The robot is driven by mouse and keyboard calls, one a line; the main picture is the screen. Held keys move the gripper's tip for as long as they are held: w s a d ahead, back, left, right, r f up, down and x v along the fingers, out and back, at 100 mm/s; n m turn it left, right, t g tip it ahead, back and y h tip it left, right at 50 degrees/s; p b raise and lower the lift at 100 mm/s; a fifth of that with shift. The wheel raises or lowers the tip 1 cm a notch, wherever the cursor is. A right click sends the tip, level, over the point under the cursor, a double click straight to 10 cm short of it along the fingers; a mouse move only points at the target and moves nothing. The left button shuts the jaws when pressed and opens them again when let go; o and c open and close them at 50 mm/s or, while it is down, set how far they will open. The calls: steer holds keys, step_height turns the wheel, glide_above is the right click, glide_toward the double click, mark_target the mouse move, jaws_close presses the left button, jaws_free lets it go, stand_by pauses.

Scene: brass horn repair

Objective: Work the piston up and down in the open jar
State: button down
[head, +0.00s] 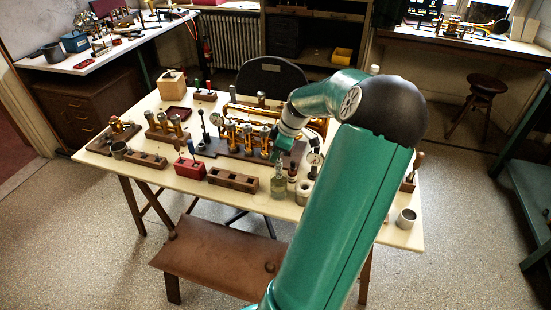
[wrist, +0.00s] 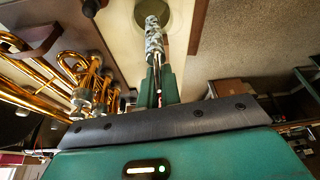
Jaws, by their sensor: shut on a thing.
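My gripper (wrist: 155,85) is shut on a slim grey piston with a mottled, perforated-looking barrel (wrist: 154,40) and a thin stem between the teal fingers. In the wrist view the piston's far end overlaps an olive-green round shape (wrist: 181,16), which looks like the jar; I cannot tell whether it is inside the mouth. In the head view a clear glass jar with pale greenish liquid (head: 279,187) stands at the table's front edge. My gripper (head: 281,156) is just above it, partly hidden by my arm. The piston is hard to make out there.
A brass horn (head: 245,140) with upright valves lies close behind and left of the jar. A pale round pot (head: 304,192) stands right beside the jar. A wooden holed block (head: 233,180) and a red block with tools (head: 190,167) are to the left. A metal cup (head: 405,218) stands at the right.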

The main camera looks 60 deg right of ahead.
mark_target(276, 167)
steer(key=shift+r, duration=1.6)
